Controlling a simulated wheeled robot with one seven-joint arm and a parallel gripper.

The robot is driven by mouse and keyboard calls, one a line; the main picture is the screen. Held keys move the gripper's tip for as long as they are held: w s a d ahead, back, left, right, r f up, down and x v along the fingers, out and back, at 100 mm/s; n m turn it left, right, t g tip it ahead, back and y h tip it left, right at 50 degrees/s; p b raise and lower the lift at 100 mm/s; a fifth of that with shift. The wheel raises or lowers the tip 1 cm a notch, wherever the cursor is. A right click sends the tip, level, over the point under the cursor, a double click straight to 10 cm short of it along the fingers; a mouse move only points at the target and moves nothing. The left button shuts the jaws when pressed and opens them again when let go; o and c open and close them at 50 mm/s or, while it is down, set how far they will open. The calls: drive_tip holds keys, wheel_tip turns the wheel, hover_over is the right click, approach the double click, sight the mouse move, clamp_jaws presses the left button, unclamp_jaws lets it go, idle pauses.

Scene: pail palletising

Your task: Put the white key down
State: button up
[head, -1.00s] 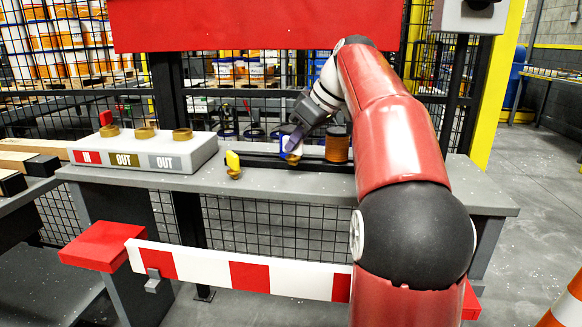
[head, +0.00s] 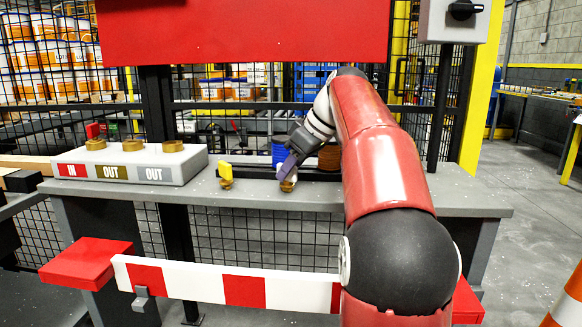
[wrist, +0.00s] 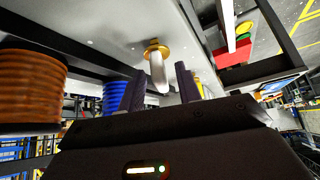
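The white key (wrist: 157,72) has a gold round base (wrist: 156,48) that appears to rest on the grey bench (head: 420,200). In the head view its gold base (head: 288,186) shows just below my gripper (head: 287,168). In the wrist view my gripper (wrist: 160,88) has its two dark fingers apart, one on each side of the key. A gap shows on both sides, so the gripper looks open around the key. The fingers partly hide the key in the head view.
A yellow key (head: 225,172) on a gold base stands left of the white key. A panel box (head: 130,165) marked IN, OUT, OUT holds a red key (head: 93,130). Blue (wrist: 115,95) and orange-brown (wrist: 30,85) ribbed stacks stand nearby. A red-white barrier (head: 220,285) crosses the front.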

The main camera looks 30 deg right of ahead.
drive_tip(key=shift+s+d+r, duration=0.15)
drive_tip(key=shift+r, duration=0.4)
drive_tip(key=p+v, duration=0.4)
drive_tip(key=v, duration=0.7)
drive_tip(key=shift+s, duration=0.1)
drive_tip(key=s+a+f+m+h, duration=0.2)
drive_tip(key=s+a+f+m, duration=0.1)
drive_tip(key=s+a+f, duration=0.45)
drive_tip(key=s+a+f+m+h, duration=0.15)
drive_tip(key=s+a+f, duration=0.25)
drive_tip(key=a+f, duration=0.5)
drive_tip(key=s+a+f+m, duration=0.2)
drive_tip(key=s+a+f, duration=0.1)
drive_tip(key=s+f, duration=0.6)
wheel_tip(320, 180, down, 3)
drive_tip(key=shift+a+r, duration=0.25)
drive_tip(key=shift+a, duration=0.05)
